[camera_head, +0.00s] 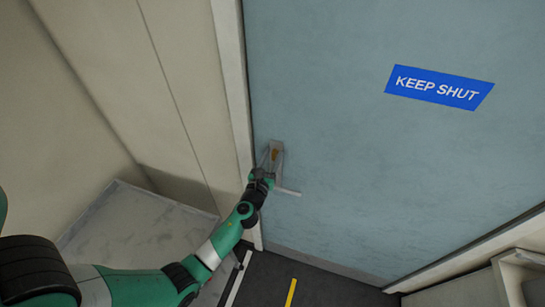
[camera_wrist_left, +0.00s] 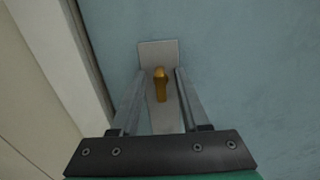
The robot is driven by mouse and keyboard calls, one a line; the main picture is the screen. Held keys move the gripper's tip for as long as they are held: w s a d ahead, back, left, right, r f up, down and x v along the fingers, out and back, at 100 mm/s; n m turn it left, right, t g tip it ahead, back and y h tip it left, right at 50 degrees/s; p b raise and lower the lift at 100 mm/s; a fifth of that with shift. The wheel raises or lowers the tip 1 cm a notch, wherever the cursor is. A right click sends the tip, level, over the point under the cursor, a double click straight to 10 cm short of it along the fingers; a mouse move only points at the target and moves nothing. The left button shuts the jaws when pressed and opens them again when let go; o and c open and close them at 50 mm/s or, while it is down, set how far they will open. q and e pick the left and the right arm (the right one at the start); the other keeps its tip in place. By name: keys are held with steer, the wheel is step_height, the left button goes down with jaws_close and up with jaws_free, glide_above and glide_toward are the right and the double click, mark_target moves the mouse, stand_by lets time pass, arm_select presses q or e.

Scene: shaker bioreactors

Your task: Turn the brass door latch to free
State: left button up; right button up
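The brass latch (camera_wrist_left: 160,84) is a small golden knob on a grey metal plate (camera_wrist_left: 158,50) on the blue-grey door (camera_wrist_left: 235,50). In the left wrist view its tab points down toward my gripper. In the head view the latch (camera_head: 274,154) shows small near the door's left edge. My left gripper (camera_wrist_left: 158,74) is open, with one finger on each side of the latch and a visible gap to it on both sides. How deep the fingertips reach is hard to tell. My right gripper is in neither view.
A silver lever handle (camera_head: 288,192) sticks out just below the latch, close to my left wrist. A blue KEEP SHUT sign (camera_head: 438,87) is on the door. A pale door frame (camera_head: 233,90) runs along its left. A grey surface (camera_head: 135,235) lies at lower left.

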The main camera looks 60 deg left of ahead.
arm_select(q)
jaws_close()
steer(key=shift+n, duration=0.4)
steer(key=n+b, duration=0.2)
steer(key=n, duration=0.3)
steer(key=n+b, duration=0.2)
steer(key=n, duration=0.4)
steer(key=f+n+b, duration=0.1)
steer(key=n+b, duration=0.1)
steer(key=n, duration=0.4)
steer(key=shift+s+a+b, duration=0.3)
steer(key=shift+s+a, duration=0.05)
stand_by(0.4)
steer(key=shift+o, duration=0.4)
jaws_free()
